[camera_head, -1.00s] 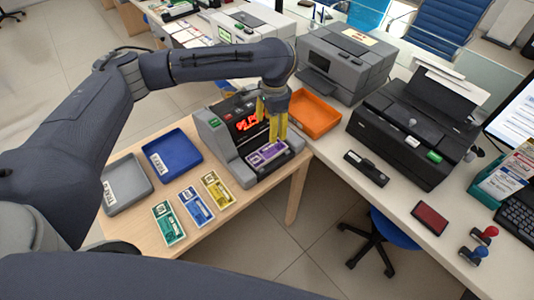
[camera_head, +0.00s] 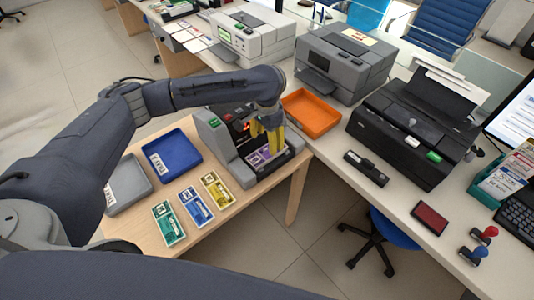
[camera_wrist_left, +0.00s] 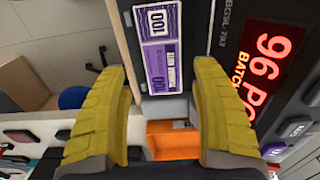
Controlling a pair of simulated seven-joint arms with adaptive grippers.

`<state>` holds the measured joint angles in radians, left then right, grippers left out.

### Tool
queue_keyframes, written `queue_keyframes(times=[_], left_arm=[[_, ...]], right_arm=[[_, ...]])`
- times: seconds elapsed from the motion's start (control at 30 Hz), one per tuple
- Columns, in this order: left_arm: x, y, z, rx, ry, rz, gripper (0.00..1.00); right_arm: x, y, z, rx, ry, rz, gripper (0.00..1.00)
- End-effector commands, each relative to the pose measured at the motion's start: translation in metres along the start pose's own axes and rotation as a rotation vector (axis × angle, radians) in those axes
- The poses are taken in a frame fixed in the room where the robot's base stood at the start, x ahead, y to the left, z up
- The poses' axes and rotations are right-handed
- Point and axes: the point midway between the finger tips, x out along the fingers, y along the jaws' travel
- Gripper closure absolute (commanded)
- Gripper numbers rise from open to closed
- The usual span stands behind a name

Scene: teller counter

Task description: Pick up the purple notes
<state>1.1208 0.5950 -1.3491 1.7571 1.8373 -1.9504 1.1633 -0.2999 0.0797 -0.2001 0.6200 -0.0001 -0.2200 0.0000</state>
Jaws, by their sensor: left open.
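The purple notes (camera_head: 262,158) lie in the tray of the grey counting machine (camera_head: 226,152). In the left wrist view the purple notes (camera_wrist_left: 162,52) show at the top middle, with "100" printed on them. My left gripper (camera_head: 272,148) is over the notes, pointing down, its yellow fingers open and apart. In the left wrist view the two fingers of the gripper (camera_wrist_left: 160,90) stand on either side with the notes beyond and between them. I cannot tell whether the fingers touch the notes. My right gripper is not in view.
Green (camera_head: 169,222), blue (camera_head: 195,206) and yellow notes (camera_head: 217,190) lie on the wooden table. A blue tray (camera_head: 173,154) and a grey tray (camera_head: 127,185) stand left of the machine. An orange tray (camera_head: 311,113) stands behind it, with a black printer (camera_head: 412,130) to the right.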

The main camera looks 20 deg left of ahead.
Motion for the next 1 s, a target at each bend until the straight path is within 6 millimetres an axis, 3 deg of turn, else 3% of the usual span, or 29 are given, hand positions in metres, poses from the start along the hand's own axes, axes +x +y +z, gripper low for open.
queue_keyframes(times=[0.1,0.47,0.8,1.0], left_arm=[[0.013,0.001,0.000,0.001,-0.001,0.002,0.35],[0.029,0.000,-0.001,0.001,-0.001,0.002,0.35],[0.066,-0.002,-0.004,0.000,-0.001,0.002,0.35],[0.073,-0.004,-0.004,0.000,0.000,0.000,0.35]], right_arm=[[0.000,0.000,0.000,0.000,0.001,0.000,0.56],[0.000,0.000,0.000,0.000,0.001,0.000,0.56],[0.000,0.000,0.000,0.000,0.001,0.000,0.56],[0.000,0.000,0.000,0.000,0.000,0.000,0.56]])
